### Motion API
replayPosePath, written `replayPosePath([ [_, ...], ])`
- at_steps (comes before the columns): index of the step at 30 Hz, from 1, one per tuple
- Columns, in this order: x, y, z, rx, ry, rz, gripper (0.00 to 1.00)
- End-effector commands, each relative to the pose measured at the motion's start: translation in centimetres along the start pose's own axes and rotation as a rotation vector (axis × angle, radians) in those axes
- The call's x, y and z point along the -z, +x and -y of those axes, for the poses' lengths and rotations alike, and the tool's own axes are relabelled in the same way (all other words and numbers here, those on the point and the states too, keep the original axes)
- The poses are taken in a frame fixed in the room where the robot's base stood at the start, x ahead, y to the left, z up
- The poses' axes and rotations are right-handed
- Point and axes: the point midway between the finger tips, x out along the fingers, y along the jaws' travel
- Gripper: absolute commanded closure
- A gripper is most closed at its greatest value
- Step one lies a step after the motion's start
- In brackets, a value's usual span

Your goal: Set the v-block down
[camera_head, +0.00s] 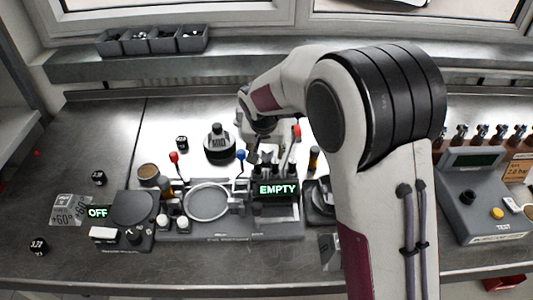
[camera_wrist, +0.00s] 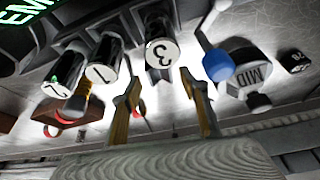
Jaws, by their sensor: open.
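My gripper (camera_wrist: 166,94) shows two tan-edged fingers spread apart in the wrist view, with nothing seen between their tips. In the head view my gripper (camera_head: 262,150) is over the bench, behind the fixture with the green "EMPTY" display (camera_head: 279,189), partly hidden by my arm. I cannot surely make out the v-block.
A dark round piece marked MID (camera_head: 219,147) stands behind the fixture, near a blue-knobbed lever (camera_head: 240,156). Red-knobbed levers (camera_head: 174,158) rise nearby. A unit reading OFF (camera_head: 98,212) is at left, a test console (camera_head: 485,210) at right. Bare bench (camera_head: 80,130) is at back left.

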Motion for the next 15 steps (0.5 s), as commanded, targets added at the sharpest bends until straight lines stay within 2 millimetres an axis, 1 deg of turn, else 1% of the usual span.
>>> replayPosePath([
  [1, 0.1, -0.7, 0.0, 0.001, 0.001, -0.002, 0.56],
  [3, 0.1, -1.6, 0.1, 0.002, 0.001, -0.003, 0.56],
  [9, 0.1, -3.6, 0.0, 0.001, 0.001, -0.002, 0.56],
  [15, 0.0, -4.7, 0.0, 0.000, 0.001, -0.001, 0.56],
])
